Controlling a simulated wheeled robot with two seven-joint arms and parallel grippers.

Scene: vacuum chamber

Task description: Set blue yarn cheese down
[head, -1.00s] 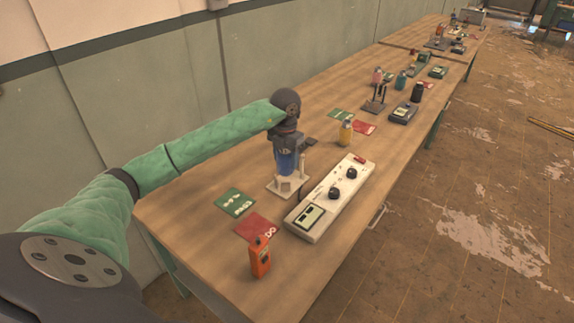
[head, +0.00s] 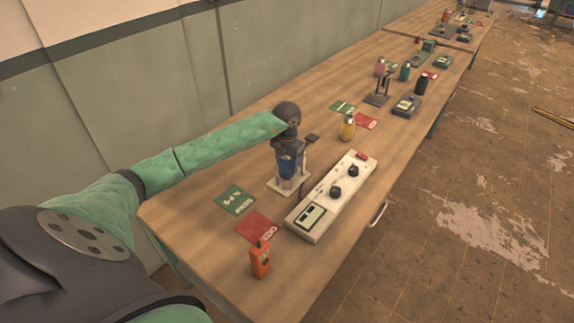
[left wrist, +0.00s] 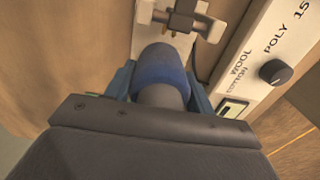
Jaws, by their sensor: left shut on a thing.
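My left gripper (head: 286,166) points down over the near part of the bench and is shut on the blue yarn cheese. The blue yarn cheese (left wrist: 162,68) shows as a blue-wrapped cylinder between the fingers in the left wrist view. In the head view the fingers partly hide it. It is upright, over or on the pale base plate of a small stand (head: 275,184); I cannot tell whether it touches the plate. The stand's bracket (left wrist: 181,19) is just beyond the cheese in the left wrist view. My right gripper is out of view.
A long white instrument (head: 318,213) with dark knobs lies close to the right of the stand. A green card (head: 236,200), a red card (head: 258,228) and an orange handheld device (head: 260,260) are nearer. Bare wood (head: 185,215) lies to the left.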

